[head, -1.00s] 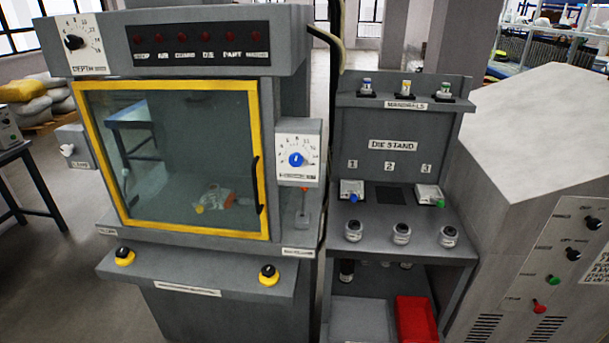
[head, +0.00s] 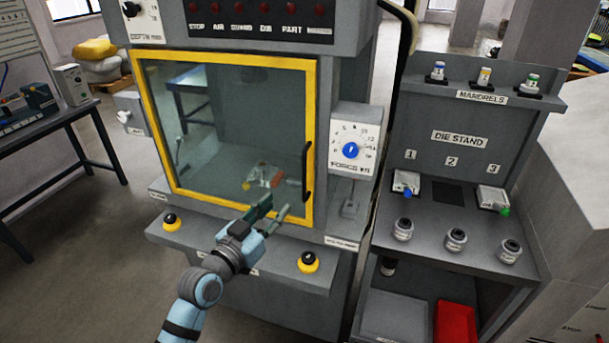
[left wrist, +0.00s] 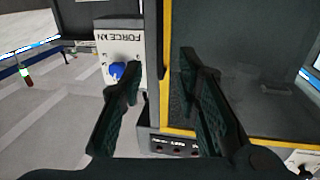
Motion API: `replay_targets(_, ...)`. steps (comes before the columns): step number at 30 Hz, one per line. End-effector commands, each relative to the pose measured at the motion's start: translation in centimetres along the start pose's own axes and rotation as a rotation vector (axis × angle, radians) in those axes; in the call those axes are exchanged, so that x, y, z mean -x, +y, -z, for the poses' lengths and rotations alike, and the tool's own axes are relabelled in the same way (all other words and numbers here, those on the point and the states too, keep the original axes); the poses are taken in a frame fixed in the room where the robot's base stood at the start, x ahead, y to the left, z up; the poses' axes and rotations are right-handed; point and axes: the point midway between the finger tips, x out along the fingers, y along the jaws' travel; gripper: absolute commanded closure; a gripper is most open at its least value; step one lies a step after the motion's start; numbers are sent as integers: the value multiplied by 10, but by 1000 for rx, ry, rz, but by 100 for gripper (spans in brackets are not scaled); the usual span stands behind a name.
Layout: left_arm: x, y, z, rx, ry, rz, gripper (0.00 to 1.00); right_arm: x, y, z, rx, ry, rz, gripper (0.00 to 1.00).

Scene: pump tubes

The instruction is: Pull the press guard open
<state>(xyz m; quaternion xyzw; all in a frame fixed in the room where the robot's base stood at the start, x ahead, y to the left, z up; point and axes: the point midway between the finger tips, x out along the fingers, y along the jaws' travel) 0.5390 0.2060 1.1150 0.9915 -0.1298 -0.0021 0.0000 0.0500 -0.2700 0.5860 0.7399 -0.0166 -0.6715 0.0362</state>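The press guard (head: 230,125) is a clear panel in a yellow frame on the front of the grey press, and it is closed. Its black handle (head: 307,170) stands upright along the right side of the frame. My left gripper (head: 278,206) is open and empty, in front of the guard's lower right part, below the handle in the picture. In the left wrist view, upside down, the guard's yellow frame (left wrist: 166,60) shows between and beyond the open fingers (left wrist: 160,68). My right gripper is out of view.
The force dial box (head: 353,140) juts out just right of the guard. Two yellow-ringed black buttons, one of them at the right (head: 308,262), sit on the ledge below. The die stand (head: 455,150) is further right. A dark table (head: 50,120) stands at the left.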

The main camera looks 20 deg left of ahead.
Motion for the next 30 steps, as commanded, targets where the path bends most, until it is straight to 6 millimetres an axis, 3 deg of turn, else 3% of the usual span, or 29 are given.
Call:
replay_targets(5,-31,1,3,3,8,-2,70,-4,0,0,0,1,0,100)
replay_targets(12,-101,0,1,2,6,-1,70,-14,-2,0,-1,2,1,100)
replay_targets(16,-126,0,0,1,4,-1,70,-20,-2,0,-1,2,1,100)
replay_targets(21,-140,0,1,0,4,0,70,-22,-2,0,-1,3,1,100)
replay_targets(28,-141,0,1,0,3,0,70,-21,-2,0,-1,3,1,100)
replay_targets(30,-141,0,1,0,3,0,81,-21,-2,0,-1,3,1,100)
